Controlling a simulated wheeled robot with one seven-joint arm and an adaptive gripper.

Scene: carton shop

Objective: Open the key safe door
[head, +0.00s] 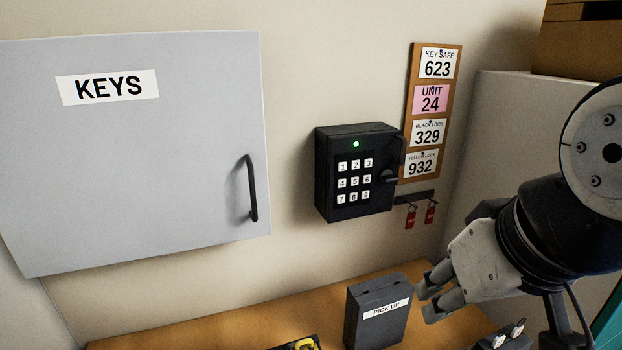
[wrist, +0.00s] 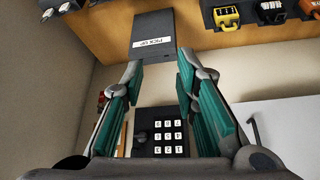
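The key safe (head: 330,190) is a black wall box with a white-numbered keypad (head: 355,180) and a lit green light (head: 356,143). A dark knob (head: 389,177) sits on its right side. Its door looks shut. In the wrist view, which is upside down, the safe (wrist: 176,111) shows between and beyond the fingers, with the knob (wrist: 141,136) left of the keypad. My gripper (head: 431,295) is open and empty, below and to the right of the safe, apart from it. It also shows in the wrist view (wrist: 158,68).
A grey cabinet (head: 130,170) marked KEYS hangs at the left. A code board (head: 409,110) reads KEY SAFE 623. Red-tagged keys (head: 409,218) hang below it. A PICK UP box (head: 366,325) stands on the wooden shelf (head: 270,312) near my gripper. Padlocks (wrist: 226,16) sit further along the shelf.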

